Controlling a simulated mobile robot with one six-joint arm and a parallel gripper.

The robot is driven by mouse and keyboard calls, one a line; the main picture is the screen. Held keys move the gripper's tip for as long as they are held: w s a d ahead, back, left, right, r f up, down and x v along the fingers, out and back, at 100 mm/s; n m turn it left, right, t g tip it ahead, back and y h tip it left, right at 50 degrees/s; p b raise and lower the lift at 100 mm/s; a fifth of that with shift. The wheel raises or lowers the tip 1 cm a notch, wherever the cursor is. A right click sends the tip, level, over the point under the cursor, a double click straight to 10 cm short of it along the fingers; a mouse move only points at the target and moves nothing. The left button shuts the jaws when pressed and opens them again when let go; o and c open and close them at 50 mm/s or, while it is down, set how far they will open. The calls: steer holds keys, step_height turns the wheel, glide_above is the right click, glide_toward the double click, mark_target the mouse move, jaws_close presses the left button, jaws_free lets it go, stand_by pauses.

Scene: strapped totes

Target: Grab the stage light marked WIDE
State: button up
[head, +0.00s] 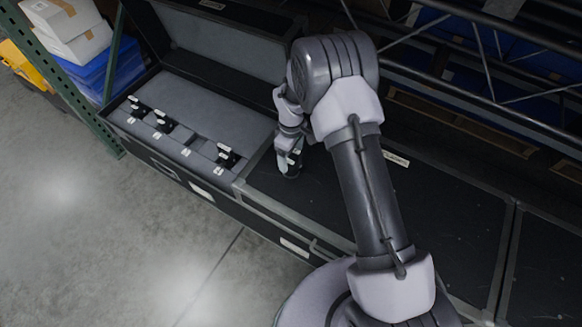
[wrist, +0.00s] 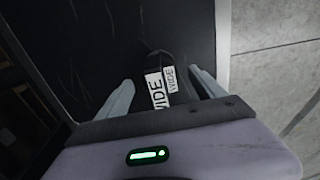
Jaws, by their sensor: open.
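The stage light marked WIDE (wrist: 162,62) is small and black, with white labels reading WIDE in the wrist view. It is on a black case lid (wrist: 85,40). My gripper (wrist: 162,80) is open, with one finger on each side of the light and a visible gap to it. In the head view, my gripper (head: 288,154) is low over the closed lid, just right of the open case, and the dark light (head: 292,170) shows at its fingers. The light's lower part is hidden by my gripper in the wrist view.
An open black case (head: 185,85) with grey foam holds three other dark lights (head: 138,107), (head: 163,123), (head: 227,156) with white labels. The closed lid (head: 440,220) to the right is mostly clear. Rack struts (head: 480,55) stand behind. Grey floor (head: 60,210) lies in front.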

steer(key=shift+f, duration=0.15)
steer(key=shift+c, duration=1.1)
jaws_close()
